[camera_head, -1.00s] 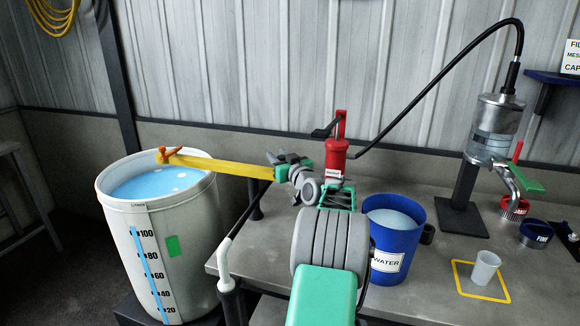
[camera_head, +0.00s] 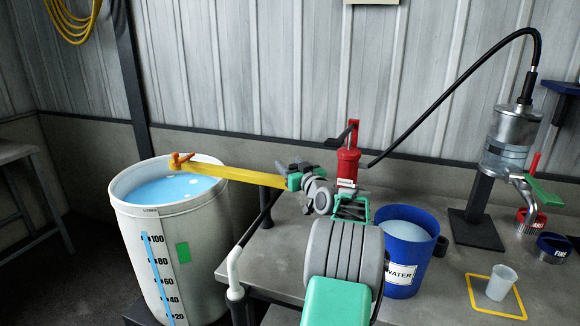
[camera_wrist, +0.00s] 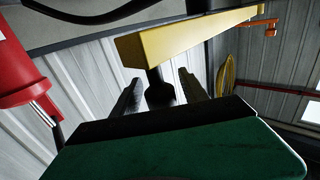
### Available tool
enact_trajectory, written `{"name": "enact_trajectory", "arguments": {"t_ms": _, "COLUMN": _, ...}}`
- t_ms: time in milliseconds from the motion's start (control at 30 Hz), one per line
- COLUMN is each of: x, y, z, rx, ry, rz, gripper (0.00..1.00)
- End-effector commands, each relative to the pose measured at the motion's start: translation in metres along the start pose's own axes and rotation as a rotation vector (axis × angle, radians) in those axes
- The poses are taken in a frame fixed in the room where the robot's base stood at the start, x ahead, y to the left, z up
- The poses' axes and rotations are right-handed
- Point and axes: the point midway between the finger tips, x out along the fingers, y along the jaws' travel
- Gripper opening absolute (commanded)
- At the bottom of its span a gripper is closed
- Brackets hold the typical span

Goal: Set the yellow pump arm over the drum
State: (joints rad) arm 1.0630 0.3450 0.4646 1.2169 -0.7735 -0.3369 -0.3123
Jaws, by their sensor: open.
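The yellow pump arm (camera_head: 235,174) reaches left from beside my gripper to the white drum (camera_head: 195,255). Its orange tip (camera_head: 180,160) is over the drum's rear rim area, above the blue liquid (camera_head: 168,190). My gripper (camera_head: 288,176) is at the arm's right end. In the wrist view the gripper (camera_wrist: 162,92) is open, its two dark fingers on either side of a dark post below the yellow pump arm (camera_wrist: 175,42). I cannot tell whether a finger touches the post. The arm's orange end (camera_wrist: 270,28) also shows there.
A red pump (camera_head: 347,166) stands behind my arm, near the gripper. A blue water bucket (camera_head: 403,262) is right of my arm. A metal disperser cylinder (camera_head: 510,140), a green-handled valve and a small cup (camera_head: 501,284) are farther right on the grey bench. A black hose arches above.

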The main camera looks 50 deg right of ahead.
Motion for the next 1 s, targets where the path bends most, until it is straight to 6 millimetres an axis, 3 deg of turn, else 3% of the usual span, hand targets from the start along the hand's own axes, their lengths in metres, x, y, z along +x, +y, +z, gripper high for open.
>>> {"name": "enact_trajectory", "arguments": {"t_ms": 400, "x": -0.070, "y": 0.001, "z": 0.001, "rx": 0.000, "ry": -0.001, "rz": 0.002, "gripper": 0.52}}
{"name": "enact_trajectory", "arguments": {"t_ms": 1000, "x": -0.077, "y": 0.002, "z": 0.000, "rx": 0.000, "ry": 0.000, "rz": 0.002, "gripper": 0.52}}
